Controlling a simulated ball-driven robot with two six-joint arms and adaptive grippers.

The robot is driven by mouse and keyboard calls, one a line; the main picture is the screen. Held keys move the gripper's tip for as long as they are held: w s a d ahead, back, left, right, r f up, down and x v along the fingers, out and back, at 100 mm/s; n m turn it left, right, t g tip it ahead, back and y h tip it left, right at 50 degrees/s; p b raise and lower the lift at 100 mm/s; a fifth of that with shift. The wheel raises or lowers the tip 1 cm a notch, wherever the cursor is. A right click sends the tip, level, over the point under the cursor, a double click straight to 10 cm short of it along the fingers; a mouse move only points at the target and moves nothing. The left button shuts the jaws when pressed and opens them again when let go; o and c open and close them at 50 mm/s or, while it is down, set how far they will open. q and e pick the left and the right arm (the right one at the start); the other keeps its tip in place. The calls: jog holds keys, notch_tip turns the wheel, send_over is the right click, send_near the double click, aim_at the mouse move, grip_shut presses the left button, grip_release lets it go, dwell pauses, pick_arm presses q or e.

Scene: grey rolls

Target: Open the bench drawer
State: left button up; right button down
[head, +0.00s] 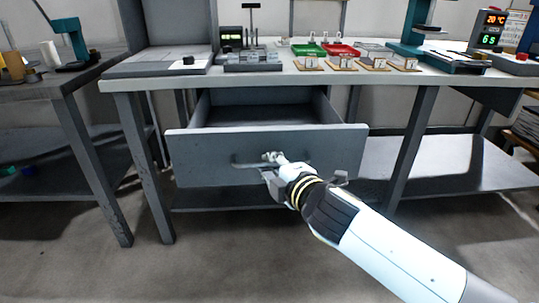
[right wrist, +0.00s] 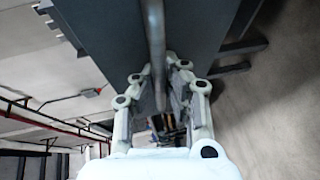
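The grey bench drawer (head: 220,150) stands pulled out of the bench, with its hollow inside showing from above. Its bar handle (head: 243,165) runs across the front panel. My right gripper (head: 270,162) is at the handle, near the middle of the drawer front. In the right wrist view the handle bar (right wrist: 155,45) passes down between the two fingers of the right gripper (right wrist: 160,90). The fingers stand on both sides of the bar, and I cannot tell whether they touch it. My left gripper is not in view.
The bench top (head: 160,83) carries a green tray (head: 308,49), a red tray (head: 342,50) and several small parts. A second bench (head: 50,88) stands at the left. Bench legs (head: 412,150) flank the drawer. The floor in front is clear.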

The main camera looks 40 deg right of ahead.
jog(key=shift+s+a, duration=0.55)
jog(key=shift+s, duration=0.35)
jog(key=c, duration=1.4)
grip_release()
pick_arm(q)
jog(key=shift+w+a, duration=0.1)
pick_arm(e)
jog(key=v, duration=1.2)
